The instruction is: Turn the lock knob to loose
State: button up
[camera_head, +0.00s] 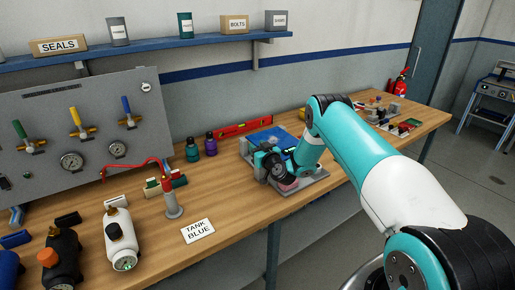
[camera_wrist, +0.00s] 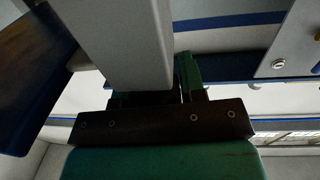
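A grey fixture (camera_head: 312,180) with a blue panel (camera_head: 268,138) stands on the workbench, in the middle of the head view. My arm reaches down to it from the right, and my gripper (camera_head: 266,164) is low over its front part. The arm's end covers much of the fixture, and I cannot make out the lock knob or its setting. A small pink-red part (camera_head: 288,186) shows just below the arm's end. In the wrist view a large grey block (camera_wrist: 125,45) fills the upper middle, close to the camera.
A red level (camera_head: 245,128) lies behind the fixture. A gauge panel (camera_head: 60,110) is further left. More parts (camera_head: 385,115) lie at right.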

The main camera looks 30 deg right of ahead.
jog(key=shift+f+y+b, duration=0.2)
jog(key=shift+y+b, duration=0.1)
jog(key=shift+b, duration=0.55)
